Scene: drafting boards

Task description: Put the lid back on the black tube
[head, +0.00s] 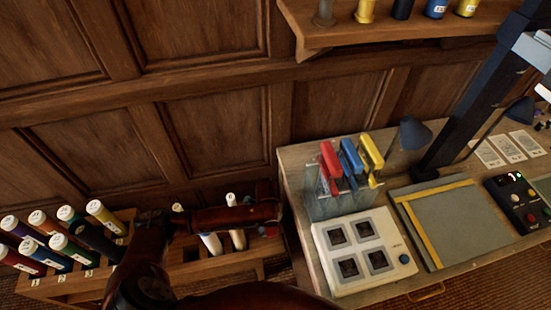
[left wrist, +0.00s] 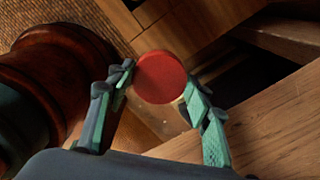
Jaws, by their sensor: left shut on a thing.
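The lid (left wrist: 160,77) is a round red disc. In the left wrist view it sits between the two greenish fingers of my left gripper (left wrist: 161,92), which is shut on it. In the head view my left gripper (head: 266,222) is at the end of the dark red arm, over the right part of the wooden rack, and a small red patch shows there. The black tube (head: 97,240) leans in the left part of the rack, well to the left of the gripper. My arm partly covers its lower side. My right gripper is not in view.
The wooden rack (head: 203,271) holds several coloured tubes with pale caps at left and pale tubes (head: 209,243) near the middle. A wooden desk (head: 292,172) at right carries a clear holder, a white four-square device (head: 351,222) and a drafting board (head: 465,232). A shelf (head: 400,30) hangs above.

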